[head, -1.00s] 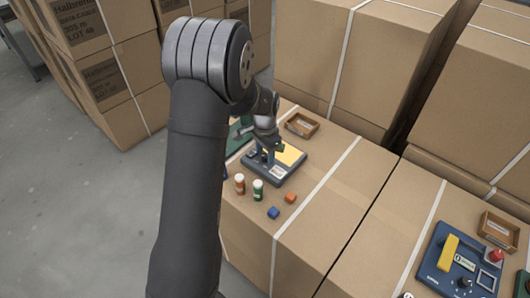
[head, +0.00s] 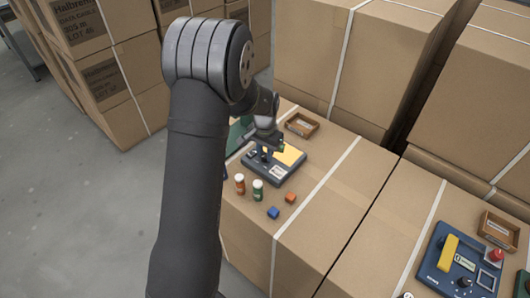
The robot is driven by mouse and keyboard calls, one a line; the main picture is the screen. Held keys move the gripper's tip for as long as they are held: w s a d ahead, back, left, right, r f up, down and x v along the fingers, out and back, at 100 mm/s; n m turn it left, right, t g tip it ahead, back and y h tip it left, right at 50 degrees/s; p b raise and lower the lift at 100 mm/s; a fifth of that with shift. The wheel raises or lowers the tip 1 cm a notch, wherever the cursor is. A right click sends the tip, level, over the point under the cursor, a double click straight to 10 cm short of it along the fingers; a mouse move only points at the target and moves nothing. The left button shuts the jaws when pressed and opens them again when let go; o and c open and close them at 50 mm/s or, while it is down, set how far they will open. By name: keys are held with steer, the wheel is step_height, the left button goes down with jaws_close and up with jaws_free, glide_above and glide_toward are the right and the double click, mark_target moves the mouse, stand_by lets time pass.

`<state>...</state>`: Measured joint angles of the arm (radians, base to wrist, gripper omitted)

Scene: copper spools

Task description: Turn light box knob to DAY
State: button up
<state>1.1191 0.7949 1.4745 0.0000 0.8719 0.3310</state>
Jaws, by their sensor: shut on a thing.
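The light box (head: 283,173) is a dark blue-grey unit with a pale yellow panel (head: 290,155) and a small white label. It lies on the near carton in the head view. My gripper (head: 266,150) is over its left rear part, shut on the knob there. The fingers mostly hide the knob, and its pointer and markings are too small to read.
Two small bottles, brown (head: 240,184) and green (head: 257,190), stand in front of the box. A blue cube (head: 273,212) and an orange cube (head: 290,197) lie nearby. A wooden tray (head: 301,125) is behind. Another blue panel (head: 432,272) sits at far right.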

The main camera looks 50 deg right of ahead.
mark_target(265, 155)
steer(key=n, duration=1.2)
stand_by(0.6)
steer(key=o, duration=1)
steer(key=shift+r, duration=0.1)
step_height(265, 155, up, 17)
steer(key=shift+r, duration=0.15)
